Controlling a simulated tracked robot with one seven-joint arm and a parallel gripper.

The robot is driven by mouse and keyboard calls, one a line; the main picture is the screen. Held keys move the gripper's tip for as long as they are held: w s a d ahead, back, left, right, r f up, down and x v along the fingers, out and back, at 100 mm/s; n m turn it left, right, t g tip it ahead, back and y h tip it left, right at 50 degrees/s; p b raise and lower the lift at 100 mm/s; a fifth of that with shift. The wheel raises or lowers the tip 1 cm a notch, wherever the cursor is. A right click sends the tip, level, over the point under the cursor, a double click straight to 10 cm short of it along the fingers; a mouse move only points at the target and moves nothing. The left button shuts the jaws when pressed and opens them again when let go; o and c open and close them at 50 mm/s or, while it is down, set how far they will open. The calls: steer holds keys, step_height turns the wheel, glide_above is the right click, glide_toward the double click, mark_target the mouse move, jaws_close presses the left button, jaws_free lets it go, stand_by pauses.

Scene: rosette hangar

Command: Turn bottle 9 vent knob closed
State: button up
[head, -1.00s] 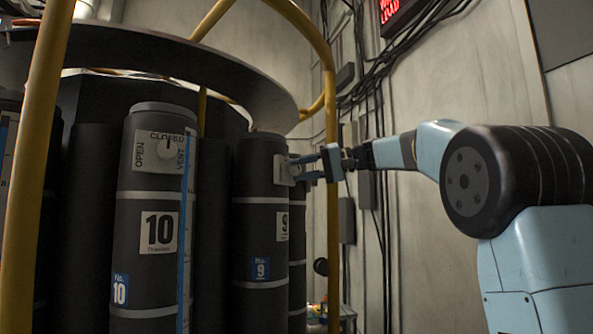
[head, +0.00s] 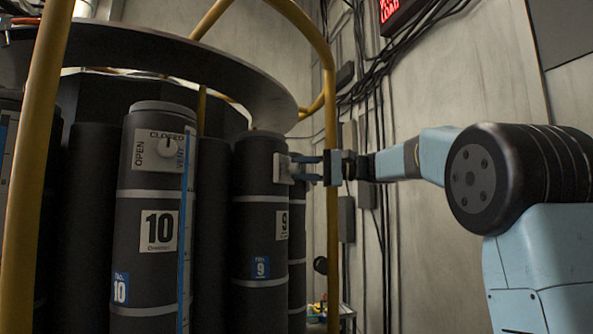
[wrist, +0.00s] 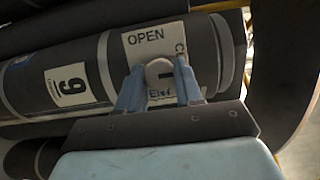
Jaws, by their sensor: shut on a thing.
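Bottle 9 (head: 258,222) is a dark grey cylinder with light bands, standing upright in the head view. In the wrist view it lies across the picture, with its number label (wrist: 70,86). Its white vent plate (wrist: 135,42) reads OPEN, with partly hidden lettering at the right and below. The pale round vent knob (wrist: 159,70) sits on that plate. My gripper (wrist: 160,82) is shut on the knob, one blue finger on each side. In the head view my gripper (head: 297,167) reaches the bottle from the right. The knob's exact pointing is unclear behind the fingers.
Bottle 10 (head: 150,270) stands left of bottle 9, with its own vent knob (head: 166,148). A round dark shelf (head: 180,55) overhangs the bottles. A yellow rail post (head: 331,240) stands close by my gripper. Cables (head: 380,95) run down the wall behind.

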steer(key=shift+w+d+f, duration=0.1)
steer(key=shift+d+f, duration=0.05)
steer(key=shift+f, duration=0.1)
steer(key=o, duration=0.8)
steer(key=shift+o, duration=1.2)
steer(key=shift+r, duration=0.1)
steer(key=s+d, duration=0.1)
steer(key=d, duration=1.2)
steer(key=shift+s+d, duration=0.25)
steer(key=shift+d, duration=0.1)
